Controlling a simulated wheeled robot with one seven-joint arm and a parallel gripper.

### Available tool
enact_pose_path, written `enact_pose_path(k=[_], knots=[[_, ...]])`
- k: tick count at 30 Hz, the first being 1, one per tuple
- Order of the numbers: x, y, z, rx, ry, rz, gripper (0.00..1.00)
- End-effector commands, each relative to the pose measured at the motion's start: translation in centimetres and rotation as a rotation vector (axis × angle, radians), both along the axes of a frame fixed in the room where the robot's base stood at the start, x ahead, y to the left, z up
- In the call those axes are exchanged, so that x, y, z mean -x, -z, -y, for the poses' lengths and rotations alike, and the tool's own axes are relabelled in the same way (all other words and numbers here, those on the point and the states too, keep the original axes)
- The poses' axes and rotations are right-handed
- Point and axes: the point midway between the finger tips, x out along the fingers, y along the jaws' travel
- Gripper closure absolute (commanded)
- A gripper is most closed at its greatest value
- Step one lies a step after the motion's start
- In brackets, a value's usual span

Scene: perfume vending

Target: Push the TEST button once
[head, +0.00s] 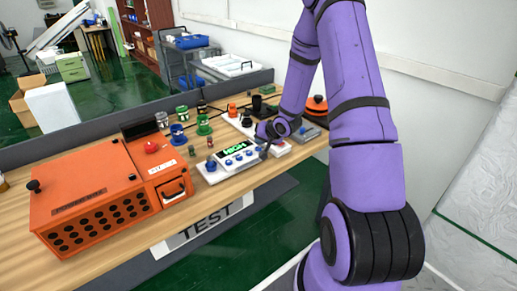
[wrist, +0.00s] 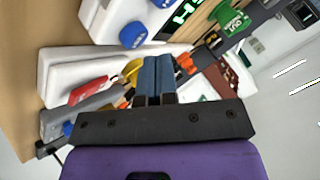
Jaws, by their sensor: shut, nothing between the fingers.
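A white control panel (head: 237,167) with a lit green display and several blue knobs or buttons stands near the table's front edge. The wrist view shows a blue knob (wrist: 133,35) and part of the display (wrist: 187,14). A small white box (head: 279,150) with a red part stands just right of the panel. In the wrist view that red part (wrist: 90,92) is left of my fingers. No label on a button is readable as TEST. My gripper (head: 264,152) is low beside the panel and box. In the wrist view my gripper (wrist: 156,75) is shut and empty; fingertip contact is unclear.
An orange cabinet (head: 90,200) fills the table's left side. Several green and blue items, including a green cup (head: 204,125), stand behind the panel. A TEST sign (head: 205,230) hangs at the table's front. Grey and orange equipment (head: 316,105) stands at the table's right.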

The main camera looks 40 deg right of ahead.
Motion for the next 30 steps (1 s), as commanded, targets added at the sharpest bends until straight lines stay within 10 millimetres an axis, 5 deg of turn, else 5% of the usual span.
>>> enact_pose_path(k=[30], knots=[[0.02, 0.87, 0.01, -0.001, 0.001, 0.0, 1.0]])
